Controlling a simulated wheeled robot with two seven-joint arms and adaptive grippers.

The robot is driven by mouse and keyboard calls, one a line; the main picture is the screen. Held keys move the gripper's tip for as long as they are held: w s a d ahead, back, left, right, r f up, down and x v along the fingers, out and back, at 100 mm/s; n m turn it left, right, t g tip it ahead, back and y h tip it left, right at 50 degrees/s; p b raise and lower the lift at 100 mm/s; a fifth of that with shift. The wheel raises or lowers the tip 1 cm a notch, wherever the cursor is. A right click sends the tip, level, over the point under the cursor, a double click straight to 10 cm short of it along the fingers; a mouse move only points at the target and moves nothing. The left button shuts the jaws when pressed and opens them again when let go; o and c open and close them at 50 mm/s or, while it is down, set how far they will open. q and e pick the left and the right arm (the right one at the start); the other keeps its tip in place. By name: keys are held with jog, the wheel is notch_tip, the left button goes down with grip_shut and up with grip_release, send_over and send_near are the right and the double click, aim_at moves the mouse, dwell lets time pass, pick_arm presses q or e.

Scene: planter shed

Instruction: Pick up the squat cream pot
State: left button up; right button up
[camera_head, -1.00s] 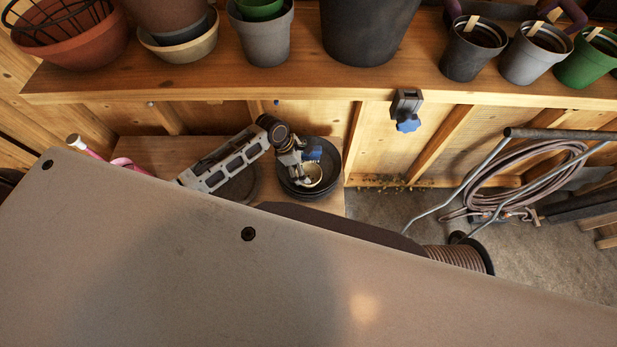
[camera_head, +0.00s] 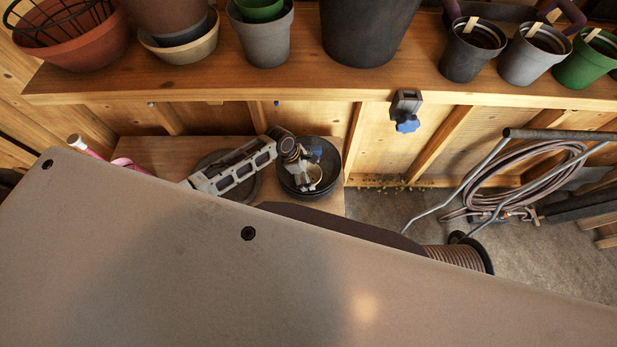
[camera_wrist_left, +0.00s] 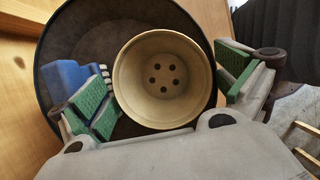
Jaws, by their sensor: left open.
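The squat cream pot (camera_wrist_left: 164,79) shows in the left wrist view, its round mouth facing the camera and several drain holes in its base. It sits within the outline of a dark round dish (camera_wrist_left: 90,35). In the head view, part of the cream pot (camera_head: 315,175) shows past my left gripper (camera_head: 304,167). My left gripper (camera_wrist_left: 165,92) is open, with green-padded fingers on either side of the pot. Whether the pads touch it, I cannot tell. My right gripper is not in view.
A blue item (camera_wrist_left: 66,80) lies in the dish beside the left finger. The dark dishes (camera_head: 325,152) stand on a low wooden shelf (camera_head: 150,150). Above is a bench (camera_head: 300,85) with several pots. A coiled hose (camera_head: 520,175) hangs at right.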

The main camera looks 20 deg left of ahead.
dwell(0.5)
pick_arm(q)
jog(key=c, duration=1)
jog(key=shift+r, duration=1.15)
jog(key=s+a, duration=0.1)
jog(key=a, duration=0.4)
jog(key=s+a+b, duration=0.1)
jog(key=a, duration=0.5)
jog(key=s+a+r+b, duration=0.1)
jog(key=s+a, duration=0.1)
jog(key=a, duration=0.4)
jog(key=shift+a, duration=0.25)
jog(key=shift+s+r, duration=0.1)
jog(key=shift+s, duration=0.05)
